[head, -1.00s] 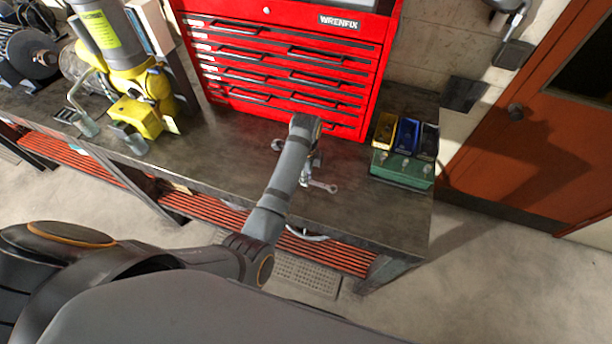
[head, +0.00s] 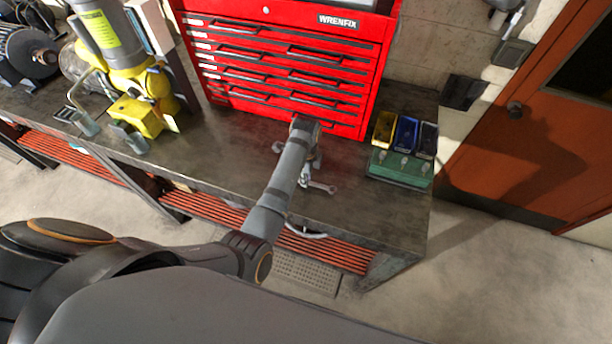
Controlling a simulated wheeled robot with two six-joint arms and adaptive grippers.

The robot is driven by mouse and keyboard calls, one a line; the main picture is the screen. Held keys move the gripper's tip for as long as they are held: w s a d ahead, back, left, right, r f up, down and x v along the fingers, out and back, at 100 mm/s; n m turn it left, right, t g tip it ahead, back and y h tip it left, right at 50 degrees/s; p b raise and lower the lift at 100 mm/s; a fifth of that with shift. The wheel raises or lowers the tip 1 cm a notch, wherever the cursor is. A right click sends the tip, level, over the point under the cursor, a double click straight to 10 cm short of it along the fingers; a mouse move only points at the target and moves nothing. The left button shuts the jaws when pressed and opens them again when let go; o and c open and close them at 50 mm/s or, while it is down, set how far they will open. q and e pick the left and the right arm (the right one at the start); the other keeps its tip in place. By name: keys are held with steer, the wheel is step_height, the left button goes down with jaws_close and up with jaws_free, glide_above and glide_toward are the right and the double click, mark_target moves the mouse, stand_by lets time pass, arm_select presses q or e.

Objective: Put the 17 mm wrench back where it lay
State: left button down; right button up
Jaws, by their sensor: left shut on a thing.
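My left gripper (head: 306,178) is low over the workbench top, in front of the red tool chest, and is shut. My own forearm and wrist cover much of it. A silver wrench (head: 322,187) sticks out to the right from its fingertips, with a ring end at the right. It lies on or just above the bench; I cannot tell which. Its size mark is too small to read. Another metal end (head: 278,147) shows left of my wrist; I cannot tell whether it belongs to a second wrench. My right gripper is not in view.
The red tool chest (head: 285,68) stands behind on the workbench (head: 225,150). A green box (head: 400,169) with small yellow, blue and black bins stands at the right end. A yellow and grey machine (head: 135,95) stands at the left. The bench front right of the wrench is clear.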

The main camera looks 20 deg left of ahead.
arm_select(q)
steer(key=shift+f, duration=0.3)
stand_by(0.4)
steer(key=shift+f, duration=0.3)
steer(key=c, duration=1.3)
jaws_free()
